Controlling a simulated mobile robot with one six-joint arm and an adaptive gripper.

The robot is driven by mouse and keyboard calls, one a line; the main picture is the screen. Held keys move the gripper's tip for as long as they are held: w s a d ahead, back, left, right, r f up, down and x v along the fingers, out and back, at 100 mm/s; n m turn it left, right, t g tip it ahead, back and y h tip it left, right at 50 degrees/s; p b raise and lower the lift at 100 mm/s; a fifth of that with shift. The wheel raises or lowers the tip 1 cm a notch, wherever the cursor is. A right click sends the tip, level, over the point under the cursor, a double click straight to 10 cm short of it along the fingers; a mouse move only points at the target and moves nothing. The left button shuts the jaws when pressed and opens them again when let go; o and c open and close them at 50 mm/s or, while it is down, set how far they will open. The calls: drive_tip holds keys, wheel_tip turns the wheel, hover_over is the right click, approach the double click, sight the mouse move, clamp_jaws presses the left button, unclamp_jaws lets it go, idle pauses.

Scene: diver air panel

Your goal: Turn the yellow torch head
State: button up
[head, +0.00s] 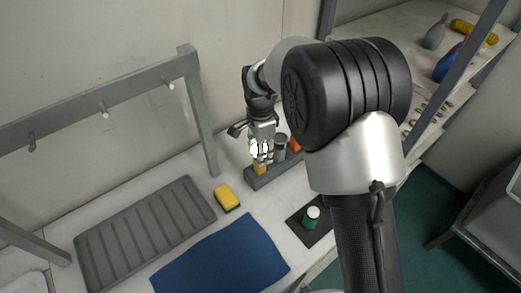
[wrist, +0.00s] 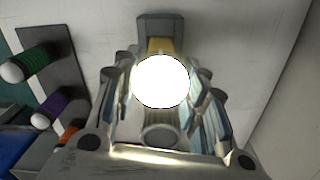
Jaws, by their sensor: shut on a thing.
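The yellow torch (head: 260,169) stands in a grey rack (head: 262,183) on the bench; only a little of its yellow body shows below my gripper (head: 261,150). In the wrist view, a bright white disc, which looks like its lit end, sits between my two fingers (wrist: 162,95). A strip of yellow (wrist: 160,45) shows beyond the disc. My gripper is shut on the torch head from above. The glare and the fingers hide most of the head, so its turn angle cannot be told.
A grey cylinder (head: 280,147) and an orange thing (head: 295,145) stand close beside the torch. A green, white-topped cylinder (head: 311,217) is on a dark mat. A yellow sponge (head: 226,198), blue cloth (head: 222,262) and ribbed grey tray (head: 145,232) lie leftward. A hook rail (head: 110,92) stands behind.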

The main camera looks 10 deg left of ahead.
drive_tip(key=shift+c, duration=0.8)
drive_tip(key=n+p, duration=0.1)
drive_tip(key=n, duration=0.2)
drive_tip(key=shift+r+p, duration=0.1)
drive_tip(key=shift+p, duration=0.3)
drive_tip(key=n+p, duration=0.2)
drive_tip(key=n, duration=0.3)
drive_tip(key=n+p, duration=0.1)
drive_tip(key=n, duration=0.3)
drive_tip(key=shift+a+n, duration=0.15)
drive_tip(key=shift+n, duration=0.25)
drive_tip(key=shift+n+p, duration=0.45)
drive_tip(key=shift+n, duration=1.45)
